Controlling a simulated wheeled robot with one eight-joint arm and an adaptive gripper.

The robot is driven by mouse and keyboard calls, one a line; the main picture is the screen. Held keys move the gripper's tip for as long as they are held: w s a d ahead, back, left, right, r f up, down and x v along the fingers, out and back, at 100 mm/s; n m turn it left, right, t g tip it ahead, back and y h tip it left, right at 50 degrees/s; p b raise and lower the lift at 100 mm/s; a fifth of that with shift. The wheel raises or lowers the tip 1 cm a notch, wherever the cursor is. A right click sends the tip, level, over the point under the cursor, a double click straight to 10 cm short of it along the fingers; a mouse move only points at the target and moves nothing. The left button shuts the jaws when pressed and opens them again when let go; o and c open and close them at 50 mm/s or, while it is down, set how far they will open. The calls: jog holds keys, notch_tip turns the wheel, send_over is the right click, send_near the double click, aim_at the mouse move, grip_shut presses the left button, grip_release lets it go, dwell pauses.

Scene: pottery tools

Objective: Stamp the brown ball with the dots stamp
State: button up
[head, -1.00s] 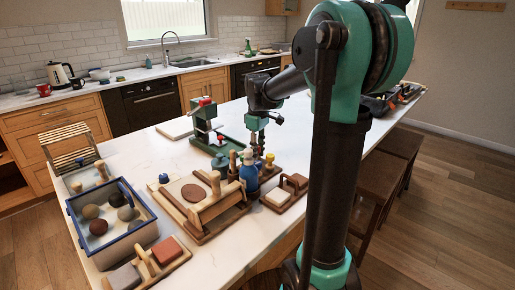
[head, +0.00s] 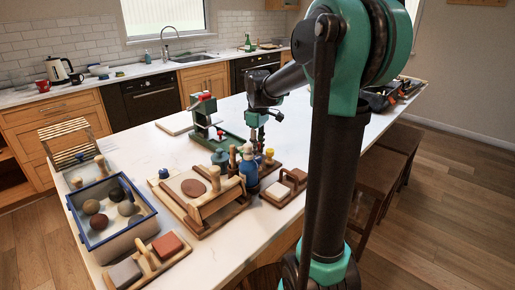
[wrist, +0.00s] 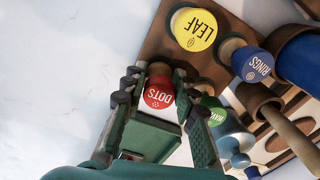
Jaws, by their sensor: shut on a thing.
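The dots stamp (wrist: 158,97), with a red top lettered DOTS, is between my gripper's two fingers in the wrist view. My gripper (wrist: 162,84) is shut on it at the wooden stamp rack (wrist: 158,38). In the head view my gripper (head: 257,143) points down at the rack behind the blue bottle; the dots stamp cannot be made out there. The blue-rimmed tray (head: 113,243) at left holds several balls. A brown ball (head: 91,207) lies in its left part, beside a darker ball (head: 99,222).
The leaf stamp (wrist: 195,29), rings stamp (wrist: 252,64) and a green stamp (wrist: 211,112) stand close around my gripper. A blue bottle (head: 249,170) stands in front of it. A board with a brown disc (head: 193,187) lies between rack and tray.

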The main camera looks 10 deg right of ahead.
jog(key=o, duration=1.1)
